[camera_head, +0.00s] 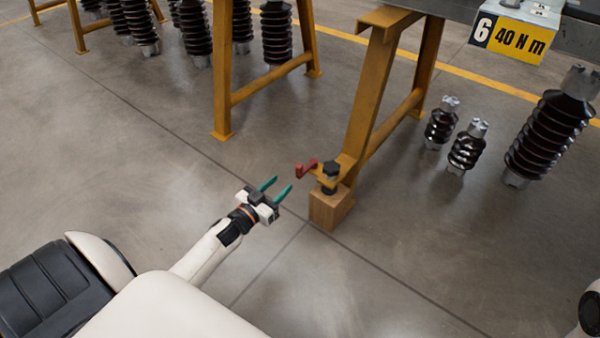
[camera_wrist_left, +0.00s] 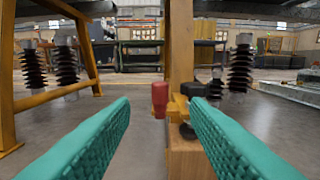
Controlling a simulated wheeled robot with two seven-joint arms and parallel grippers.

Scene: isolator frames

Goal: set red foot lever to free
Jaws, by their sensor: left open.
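The red foot lever (camera_head: 306,168) sticks out to the left from the yellow bracket at the foot of a yellow frame leg (camera_head: 368,100). A black knob or bolt (camera_head: 330,173) stands beside it, above a wooden block (camera_head: 330,208). My left gripper (camera_head: 277,189) is open and empty, a short way left of the lever, with its green fingers pointing at it. In the left wrist view, the lever's red end (camera_wrist_left: 160,99) shows between the two fingers, farther ahead and not touching them. My right gripper is not seen.
Another yellow frame leg (camera_head: 222,80) stands at the back left. Several dark ribbed insulators (camera_head: 548,135) stand on the floor at the right and back. A yellow sign (camera_head: 512,38) reads 6, 40 N m. The floor around my left gripper is clear.

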